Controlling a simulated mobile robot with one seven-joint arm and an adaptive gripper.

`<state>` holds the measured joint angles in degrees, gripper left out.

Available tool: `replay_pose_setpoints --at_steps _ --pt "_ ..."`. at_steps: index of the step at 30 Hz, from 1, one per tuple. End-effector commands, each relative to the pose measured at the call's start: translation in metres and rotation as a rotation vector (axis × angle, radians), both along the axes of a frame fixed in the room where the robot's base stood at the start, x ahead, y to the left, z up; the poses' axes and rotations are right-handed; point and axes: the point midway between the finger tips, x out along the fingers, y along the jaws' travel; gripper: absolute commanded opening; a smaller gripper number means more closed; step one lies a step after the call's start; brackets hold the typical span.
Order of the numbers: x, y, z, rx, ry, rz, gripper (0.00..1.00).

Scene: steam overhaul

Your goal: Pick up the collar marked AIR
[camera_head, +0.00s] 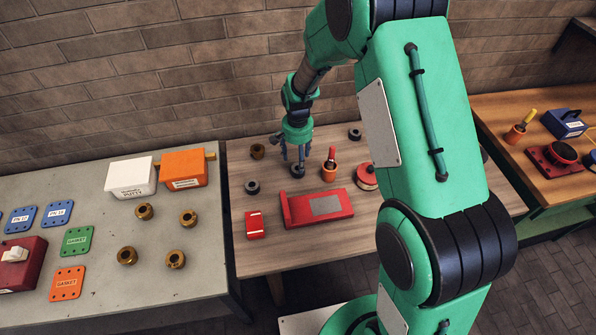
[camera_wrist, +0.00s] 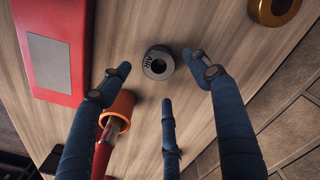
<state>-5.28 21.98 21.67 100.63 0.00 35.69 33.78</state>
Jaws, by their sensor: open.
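The dark grey collar marked AIR (camera_wrist: 158,62) lies flat on the wooden table, its lettering readable in the wrist view. In the head view the collar (camera_head: 298,172) is partly hidden under my gripper (camera_head: 296,160). My gripper is open and empty, pointing down over the collar. In the wrist view the blue fingers of my gripper (camera_wrist: 160,78) are spread around the collar, with gaps between the tips and it. Two other dark collars stand apart, one at left (camera_head: 252,187) and one at the back (camera_head: 355,134); their markings are not readable.
An orange cup (camera_head: 329,172) with a tool in it stands close to the right of the gripper. A red block with a grey plate (camera_head: 325,206) lies in front. A brass ring (camera_head: 257,151) is behind left, and a red tin (camera_head: 366,178) at right. The brick wall is behind.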

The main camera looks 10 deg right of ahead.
Motion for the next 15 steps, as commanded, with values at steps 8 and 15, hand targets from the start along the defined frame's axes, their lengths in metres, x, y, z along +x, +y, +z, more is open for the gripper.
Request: replay_pose_setpoints --at_steps 8,15 --pt "-0.001 0.0 -0.009 0.0 0.001 0.0 0.62" --pt "-0.002 -0.001 -0.037 0.0 0.002 0.0 0.62"
